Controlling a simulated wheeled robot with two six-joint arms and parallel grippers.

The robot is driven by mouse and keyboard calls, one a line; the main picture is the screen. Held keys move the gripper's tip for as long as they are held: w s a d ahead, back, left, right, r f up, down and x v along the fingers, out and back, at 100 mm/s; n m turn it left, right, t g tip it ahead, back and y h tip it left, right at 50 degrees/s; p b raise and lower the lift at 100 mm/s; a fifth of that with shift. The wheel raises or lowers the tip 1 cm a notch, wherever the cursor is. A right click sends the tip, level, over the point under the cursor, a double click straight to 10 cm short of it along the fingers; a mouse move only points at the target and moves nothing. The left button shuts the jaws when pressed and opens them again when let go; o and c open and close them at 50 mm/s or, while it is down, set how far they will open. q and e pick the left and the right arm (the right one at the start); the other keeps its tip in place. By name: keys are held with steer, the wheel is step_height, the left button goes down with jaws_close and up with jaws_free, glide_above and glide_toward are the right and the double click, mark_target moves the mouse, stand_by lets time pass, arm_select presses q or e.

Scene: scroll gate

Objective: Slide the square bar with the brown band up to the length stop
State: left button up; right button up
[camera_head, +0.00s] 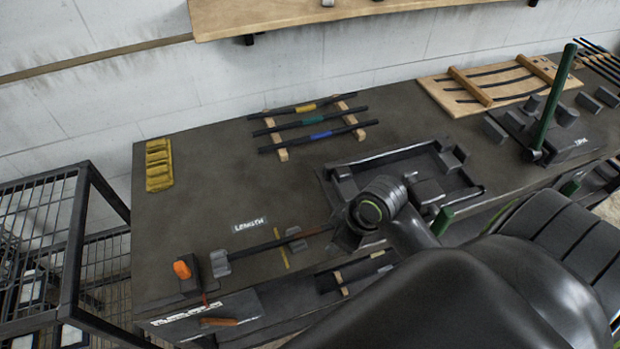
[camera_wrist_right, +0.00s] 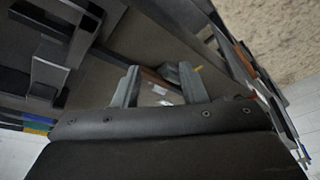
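A dark bar (camera_head: 262,247) lies on the bench below the LENGTH label (camera_head: 249,225). Its right part looks brown in the head view, and brown also shows between my right fingers in the right wrist view (camera_wrist_right: 152,76). The bar's left end is at a grey block (camera_head: 220,263); I cannot tell if they touch. The bar passes another grey block (camera_head: 296,239) and a yellow line (camera_head: 281,248). My right gripper (camera_wrist_right: 158,88) has its fingers apart, with the brown part seen between or beyond them; no grip shows. My left gripper is out of view.
A black block with an orange top (camera_head: 182,269) stands at the bench's left. Bars with yellow, green and blue bands lie on wooden rests (camera_head: 283,155) at the back. A dark tray (camera_head: 372,160) is by my right wrist. The bench between is clear.

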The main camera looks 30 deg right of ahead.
steer(key=w+r+n+y, duration=0.1)
steer(key=w+r+n, duration=0.3)
steer(key=r, duration=0.1)
steer(key=n+g+y, duration=0.1)
steer(key=n+g, duration=0.1)
steer(key=n, duration=0.3)
glide_toward(283, 240)
steer(key=b+x, duration=0.5)
steer(key=x, duration=0.1)
steer(key=shift+d+f+b, duration=0.1)
steer(key=shift+f+b, duration=0.2)
steer(key=shift+b, duration=0.1)
steer(key=shift+w+a+f, duration=0.1)
steer(key=shift+a+f, duration=0.1)
steer(key=shift+f, duration=0.35)
steer(key=shift+c, duration=0.5)
jaws_close()
steer(key=shift+a, duration=0.25)
